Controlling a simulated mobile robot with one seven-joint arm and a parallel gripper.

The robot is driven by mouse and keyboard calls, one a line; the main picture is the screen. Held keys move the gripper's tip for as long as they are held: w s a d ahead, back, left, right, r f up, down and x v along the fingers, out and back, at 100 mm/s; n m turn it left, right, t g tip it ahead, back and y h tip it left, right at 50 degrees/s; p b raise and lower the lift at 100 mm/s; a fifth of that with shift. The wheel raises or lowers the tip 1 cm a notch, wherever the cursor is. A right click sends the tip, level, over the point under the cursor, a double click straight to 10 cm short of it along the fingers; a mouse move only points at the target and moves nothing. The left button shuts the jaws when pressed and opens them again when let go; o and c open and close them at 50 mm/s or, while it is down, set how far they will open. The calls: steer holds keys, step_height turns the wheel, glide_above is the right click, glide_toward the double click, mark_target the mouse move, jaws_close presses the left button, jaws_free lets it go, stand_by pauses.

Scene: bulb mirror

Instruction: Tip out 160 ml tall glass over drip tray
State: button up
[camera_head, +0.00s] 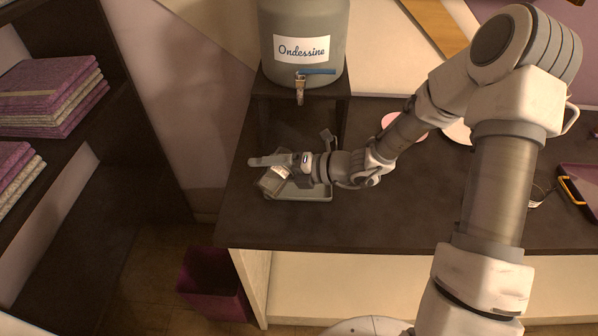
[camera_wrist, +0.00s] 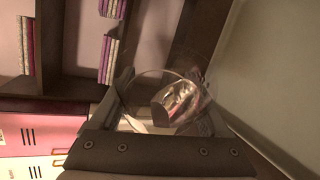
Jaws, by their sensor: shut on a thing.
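My gripper (camera_head: 272,168) is shut on the tall glass, above the drip tray on the dark counter. The clear glass (camera_head: 271,181) looks tilted in the head view, partly hidden by my gripper. In the wrist view, its round outline (camera_wrist: 165,74) shows between my two fingers (camera_wrist: 162,104). I cannot tell whether liquid is in it. The pale drip tray (camera_head: 319,195) lies under my gripper, and its front and right rim shows.
A grey dispenser (camera_head: 303,35) labelled "Ondessine" with a tap stands on a dark stand behind. A purple bin (camera_head: 215,285) is on the floor below the counter's left end. Shelves with folded cloths (camera_head: 52,92) stand at left. A pink round thing (camera_head: 404,124) is behind my arm.

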steer(key=shift+r, duration=0.2)
steer(key=shift+w+d+f+m, duration=0.15)
steer(key=shift+w+m, duration=0.05)
steer(key=shift+m, duration=0.2)
steer(key=shift+w+d+f+g+y, duration=0.15)
steer(key=shift+w+d+g+y, duration=0.05)
steer(key=shift+w+g+y, duration=0.1)
steer(key=shift+m, duration=0.4)
steer(key=shift+w+d+f+m+y+p, duration=0.1)
steer(key=shift+f+m+y+p, duration=0.2)
steer(key=shift+m+y+p, duration=0.45)
stand_by(0.5)
steer(key=shift+w+d+r+m+g+p, duration=0.15)
steer(key=shift+r+m+g+p, duration=0.15)
steer(key=shift+p, duration=0.7)
